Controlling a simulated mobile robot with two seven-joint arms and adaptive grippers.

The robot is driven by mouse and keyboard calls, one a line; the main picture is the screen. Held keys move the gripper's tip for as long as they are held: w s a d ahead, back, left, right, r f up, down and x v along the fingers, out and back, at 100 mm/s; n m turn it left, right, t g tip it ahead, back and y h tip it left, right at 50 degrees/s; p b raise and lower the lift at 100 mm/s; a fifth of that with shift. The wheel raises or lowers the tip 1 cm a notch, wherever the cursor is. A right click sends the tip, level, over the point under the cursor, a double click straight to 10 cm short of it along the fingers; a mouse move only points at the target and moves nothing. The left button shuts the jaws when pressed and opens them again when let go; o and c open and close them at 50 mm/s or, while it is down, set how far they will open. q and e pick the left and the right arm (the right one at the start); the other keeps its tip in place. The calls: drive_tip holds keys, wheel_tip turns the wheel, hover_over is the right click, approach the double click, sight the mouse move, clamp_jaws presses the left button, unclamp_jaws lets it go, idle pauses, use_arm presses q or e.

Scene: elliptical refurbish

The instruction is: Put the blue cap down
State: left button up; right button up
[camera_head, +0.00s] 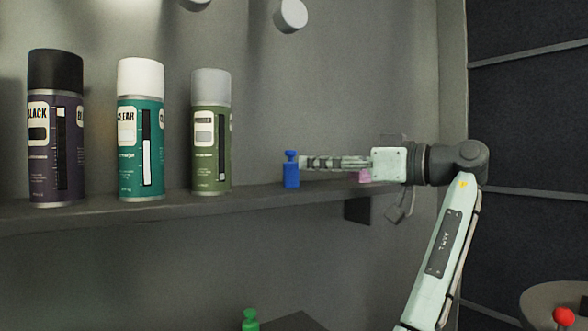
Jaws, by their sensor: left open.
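The blue cap (291,171) stands upright on the grey shelf (260,197), right of the spray cans. It is a small block with a narrow neck and knob on top. My left gripper (306,163) reaches in level from the right, with its fingertips at the right side of the cap. The fingers are seen edge-on, so the gap between them is hard to see. They are open, and I cannot tell whether they touch the cap. My right gripper is not in view.
Three spray cans stand on the shelf: black-topped (56,130), white-topped (141,130) and grey-topped (210,130). A pink object (365,175) is partly hidden behind my gripper. Below are a green object (250,320) and a red ball (563,316) by a round surface (540,298).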

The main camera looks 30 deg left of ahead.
sight(291, 155)
use_arm(q)
drive_tip(key=shift+s+a, duration=0.15)
drive_tip(key=shift+a, duration=0.85)
drive_tip(key=a, duration=0.5)
drive_tip(key=shift+w+a+r, duration=0.2)
drive_tip(key=shift+w+r, duration=0.05)
drive_tip(key=shift+w, duration=0.05)
drive_tip(key=c, duration=0.9)
